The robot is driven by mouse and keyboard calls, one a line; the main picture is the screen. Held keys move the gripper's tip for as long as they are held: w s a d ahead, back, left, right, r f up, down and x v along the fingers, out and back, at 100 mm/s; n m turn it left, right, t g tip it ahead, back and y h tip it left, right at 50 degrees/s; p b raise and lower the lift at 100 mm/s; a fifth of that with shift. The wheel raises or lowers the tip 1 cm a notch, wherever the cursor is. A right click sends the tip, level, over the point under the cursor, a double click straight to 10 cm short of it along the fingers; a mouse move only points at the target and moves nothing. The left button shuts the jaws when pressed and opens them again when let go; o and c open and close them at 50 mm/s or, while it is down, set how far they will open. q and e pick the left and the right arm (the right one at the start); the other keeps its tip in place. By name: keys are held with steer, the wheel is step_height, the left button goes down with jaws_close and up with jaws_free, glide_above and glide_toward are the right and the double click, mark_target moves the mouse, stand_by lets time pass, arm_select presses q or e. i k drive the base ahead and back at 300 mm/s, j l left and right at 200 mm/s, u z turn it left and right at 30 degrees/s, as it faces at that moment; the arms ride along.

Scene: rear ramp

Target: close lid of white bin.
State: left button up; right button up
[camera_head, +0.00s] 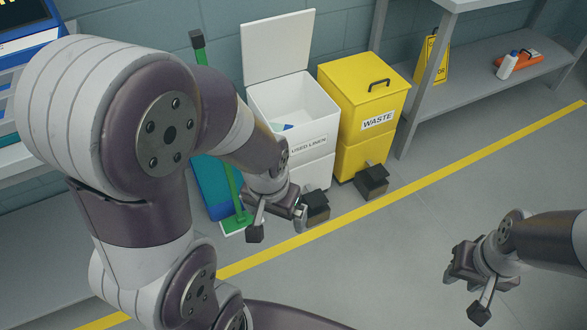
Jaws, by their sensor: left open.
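The white bin (318,113), labelled "USED LINEN", stands against the wall. Its white lid (277,47) is raised, standing upright at the back of the bin. Something small and blue shows inside. A dark pedal (317,203) sticks out at the bin's foot. My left gripper (278,226) is open and empty, in front of the bin's lower part and left of the pedal in the picture; I cannot tell whether it touches anything. My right gripper (468,294) is open and empty over the floor at lower right, well away from the bin.
A yellow "WASTE" bin (356,92) with its lid shut stands close on the right, with its own pedal (371,181). A green-handled tool (199,60) and a blue item (210,180) stand left. A grey shelf (470,95) is at right. The floor in front is clear.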

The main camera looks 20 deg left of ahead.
mark_target(276, 46)
steer(key=i+j+z, duration=0.25)
steer(key=i+j, duration=0.45)
